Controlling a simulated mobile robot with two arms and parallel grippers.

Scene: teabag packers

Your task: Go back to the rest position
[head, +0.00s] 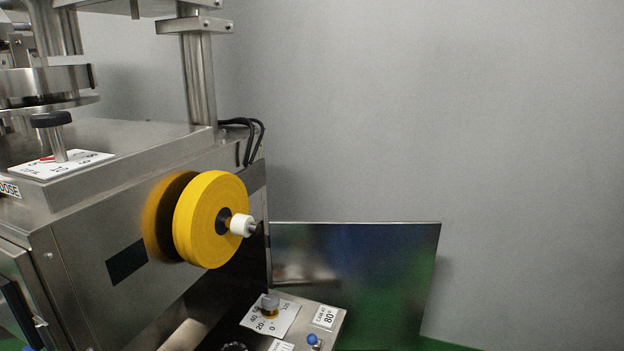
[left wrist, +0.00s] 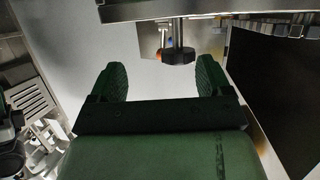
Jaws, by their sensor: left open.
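My left gripper (left wrist: 162,82) shows in the left wrist view with its two dark green fingers spread apart. Nothing is between the fingers. A dark knob on a metal stem (left wrist: 178,55) is beyond the fingertips, apart from them. No gripper or arm of mine shows in the head view. My right gripper is in neither view.
In the head view a steel packing machine (head: 85,250) fills the left side, with a yellow reel (head: 210,220) sticking out. A control panel (head: 290,318) with a dial is below. A steel panel (head: 355,270) stands by the grey wall.

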